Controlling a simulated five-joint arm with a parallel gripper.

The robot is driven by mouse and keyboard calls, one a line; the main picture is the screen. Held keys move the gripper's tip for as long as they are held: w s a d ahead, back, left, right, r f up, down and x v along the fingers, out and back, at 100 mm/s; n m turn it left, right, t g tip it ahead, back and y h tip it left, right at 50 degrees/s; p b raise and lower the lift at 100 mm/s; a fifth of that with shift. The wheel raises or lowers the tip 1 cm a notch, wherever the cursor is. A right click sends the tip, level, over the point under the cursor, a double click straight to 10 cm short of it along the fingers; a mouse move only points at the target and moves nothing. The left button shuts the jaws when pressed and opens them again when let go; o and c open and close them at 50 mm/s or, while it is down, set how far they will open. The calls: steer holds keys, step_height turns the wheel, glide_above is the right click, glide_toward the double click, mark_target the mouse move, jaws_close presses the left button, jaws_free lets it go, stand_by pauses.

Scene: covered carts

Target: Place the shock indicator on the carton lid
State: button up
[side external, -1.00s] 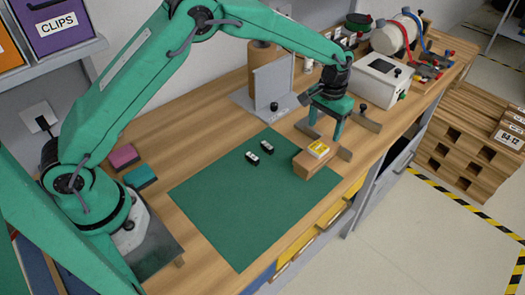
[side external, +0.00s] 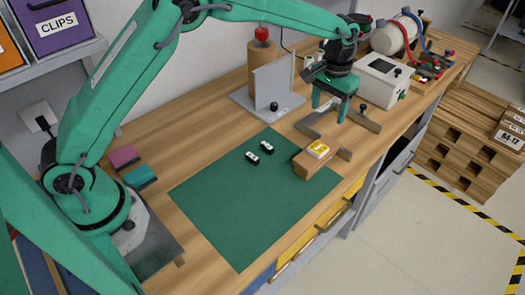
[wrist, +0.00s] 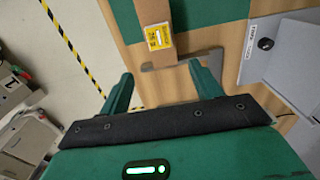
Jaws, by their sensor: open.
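A brown carton (side external: 311,167) sits at the right end of the green mat. A small yellow and white square piece, which looks like the shock indicator (side external: 318,149), lies flat on its lid. In the wrist view the yellow piece (wrist: 158,37) shows on the carton (wrist: 172,10), ahead of my fingers. My gripper (side external: 329,108) is open with nothing between its fingers. It is raised beyond the carton, clear of both. The wrist view shows the two fingers (wrist: 162,74) spread apart.
Two small black and white pieces (side external: 259,152) lie on the green mat (side external: 235,205). Low grey brackets (side external: 363,122) stand near the carton. A grey upright plate (side external: 273,82) stands behind. A white box (side external: 382,80) is at the right. The mat's front is clear.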

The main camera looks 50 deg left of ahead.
steer(key=s+a+r+t, duration=0.3)
steer(key=s+a+r, duration=0.7)
steer(key=s+r, duration=0.45)
steer(key=s+a+t, duration=0.1)
steer(key=s+a, duration=0.2)
steer(key=s, duration=0.6)
steer(key=s+a+t, duration=0.1)
steer(key=s+a, duration=0.2)
steer(key=s, duration=0.6)
steer(key=shift+s+f+t, duration=0.25)
steer(key=shift+f+t, duration=0.05)
